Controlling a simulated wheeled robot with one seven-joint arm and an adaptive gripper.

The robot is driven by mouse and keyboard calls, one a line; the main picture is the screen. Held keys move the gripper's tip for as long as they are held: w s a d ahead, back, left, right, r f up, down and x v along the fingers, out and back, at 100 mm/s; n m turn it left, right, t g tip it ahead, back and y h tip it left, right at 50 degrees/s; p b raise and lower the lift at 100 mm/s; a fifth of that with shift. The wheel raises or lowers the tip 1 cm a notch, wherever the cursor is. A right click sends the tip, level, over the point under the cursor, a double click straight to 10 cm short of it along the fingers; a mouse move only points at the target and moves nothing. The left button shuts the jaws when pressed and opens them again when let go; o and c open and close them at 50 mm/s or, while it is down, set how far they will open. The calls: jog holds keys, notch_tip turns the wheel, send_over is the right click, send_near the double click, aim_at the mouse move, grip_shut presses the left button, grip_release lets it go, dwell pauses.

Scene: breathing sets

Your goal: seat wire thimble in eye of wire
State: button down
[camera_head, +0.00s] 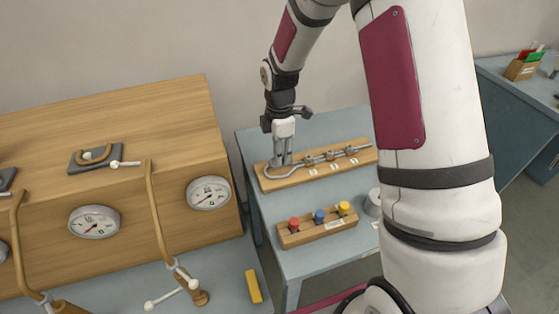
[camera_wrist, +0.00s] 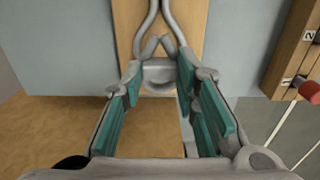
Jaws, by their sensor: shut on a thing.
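A wooden board (camera_head: 328,172) on the blue-grey bench carries the grey wire (camera_head: 300,164), with its eye at the left end. The wire's two strands (camera_wrist: 171,22) spread toward me in the wrist view. My gripper (camera_head: 282,160) points down over the eye. In the wrist view its teal-padded fingers (camera_wrist: 160,78) are shut on the grey wire thimble (camera_wrist: 157,72), whose pointed ends face up the board between the strands. The fingers hide the sides of the eye, so I cannot tell whether the thimble touches the wire.
A wooden block with red, blue and yellow knobs (camera_head: 318,226) stands in front of the board. A grey round cup (camera_head: 372,203) is to its right. A large wooden gauge cabinet (camera_head: 120,150) stands close on the left. Bare bench (camera_head: 335,264) lies in front.

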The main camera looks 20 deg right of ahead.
jog(key=shift+f+p, duration=0.3)
jog(key=shift+f, duration=1.45)
jog(key=shift+f, duration=0.1)
jog(key=c, duration=1.2)
grip_release()
jog(key=shift+c, duration=0.2)
